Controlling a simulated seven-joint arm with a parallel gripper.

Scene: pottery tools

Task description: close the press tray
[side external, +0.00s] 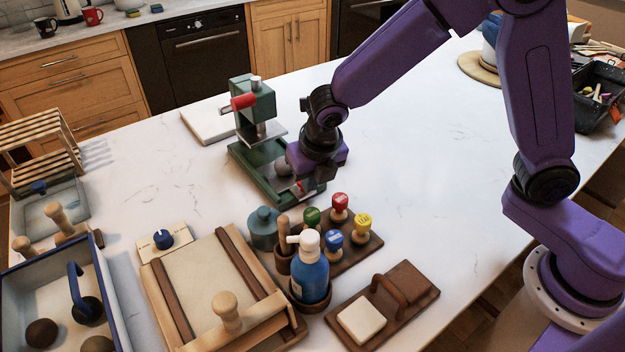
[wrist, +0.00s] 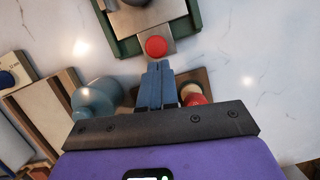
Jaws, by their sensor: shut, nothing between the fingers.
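The green press (side external: 252,110) with its red lever stands mid-table in the side view; its green base also shows at the top of the wrist view (wrist: 122,46). The grey metal press tray (wrist: 145,22) lies in the base, and its front part sticks out past the base's front edge. A round red knob (wrist: 156,46) sits on that part. My gripper (wrist: 160,66) is shut and empty, its fingertips just in front of the knob. Whether they touch it I cannot tell. In the side view my gripper (side external: 303,182) hides much of the tray.
A stamp rack with several coloured stamps (side external: 340,202), a teal jar (side external: 264,226) and a blue spray bottle (side external: 310,270) stand in front of the press. A wooden slab frame (side external: 215,285) is at the front left. The table right of the press is clear.

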